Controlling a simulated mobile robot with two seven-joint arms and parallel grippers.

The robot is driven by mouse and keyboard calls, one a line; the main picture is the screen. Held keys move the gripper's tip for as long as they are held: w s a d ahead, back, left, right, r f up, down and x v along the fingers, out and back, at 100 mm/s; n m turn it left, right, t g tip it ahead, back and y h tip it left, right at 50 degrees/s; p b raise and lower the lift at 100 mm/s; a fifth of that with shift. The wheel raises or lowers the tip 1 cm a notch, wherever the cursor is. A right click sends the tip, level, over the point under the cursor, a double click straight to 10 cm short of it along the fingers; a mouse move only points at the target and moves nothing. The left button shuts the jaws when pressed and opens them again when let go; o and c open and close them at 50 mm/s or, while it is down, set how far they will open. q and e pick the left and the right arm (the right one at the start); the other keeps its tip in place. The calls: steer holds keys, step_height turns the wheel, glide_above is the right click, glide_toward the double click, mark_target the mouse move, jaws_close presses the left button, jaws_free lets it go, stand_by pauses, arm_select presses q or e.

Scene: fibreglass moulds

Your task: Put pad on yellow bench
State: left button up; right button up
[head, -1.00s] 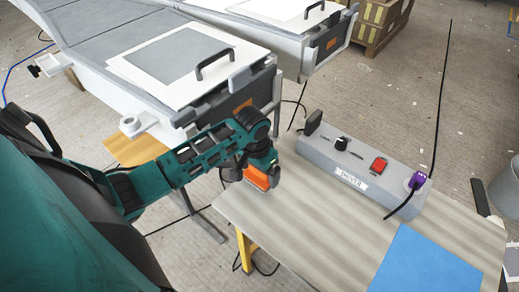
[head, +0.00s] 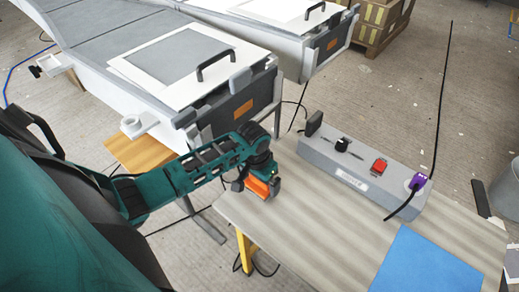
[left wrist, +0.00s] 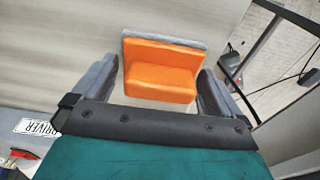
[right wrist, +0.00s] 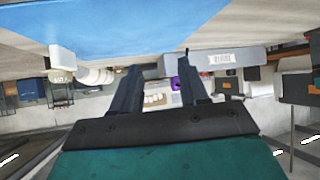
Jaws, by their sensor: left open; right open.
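The orange pad (head: 265,188) with a grey base appears to rest on the striped top of the yellow-legged bench (head: 310,235), near its far left corner. My left gripper (head: 262,180) is right over it. In the left wrist view, the pad (left wrist: 160,75) sits between the spread fingers, with a gap on each side. The pad's far side and exact contact with the bench are hidden. My right gripper (right wrist: 165,80) is open and empty in the right wrist view, and is not seen in the head view.
A grey control box (head: 365,170) with a red switch and purple plug stands along the bench's far side. A blue sheet (head: 425,263) lies at the near right. A white mould (head: 180,60) with a handled lid stands behind my left arm. The bench middle is clear.

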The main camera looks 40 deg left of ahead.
mark_target(257, 187)
arm_select(q)
step_height(257, 187, up, 12)
steer(key=s, duration=0.1)
steer(key=shift+s+r, duration=0.15)
steer(key=shift+s, duration=0.05)
stand_by(0.6)
steer(key=s+d+m+t, duration=0.1)
steer(key=s+d, duration=0.2)
steer(key=s, duration=0.6)
steer(key=s+d+t, duration=0.1)
steer(key=s+d, duration=0.3)
steer(key=s, duration=0.5)
steer(key=w+f+t, duration=0.2)
steer(key=w+d+f+t+h, duration=0.1)
steer(key=w+f+t, duration=0.1)
steer(key=w+f, duration=0.1)
steer(key=w+d+f+t, duration=0.1)
steer(key=w+f+t, duration=0.1)
steer(key=f, duration=0.1)
steer(key=shift+w+d+m+h, duration=0.15)
steer(key=shift+w+m+h, duration=0.15)
steer(key=shift+w, duration=0.1)
steer(key=shift+w+d+f+t, duration=0.15)
steer(key=shift+d+f+t, duration=0.2)
steer(key=shift+t, duration=0.35)
steer(key=shift+a, duration=0.1)
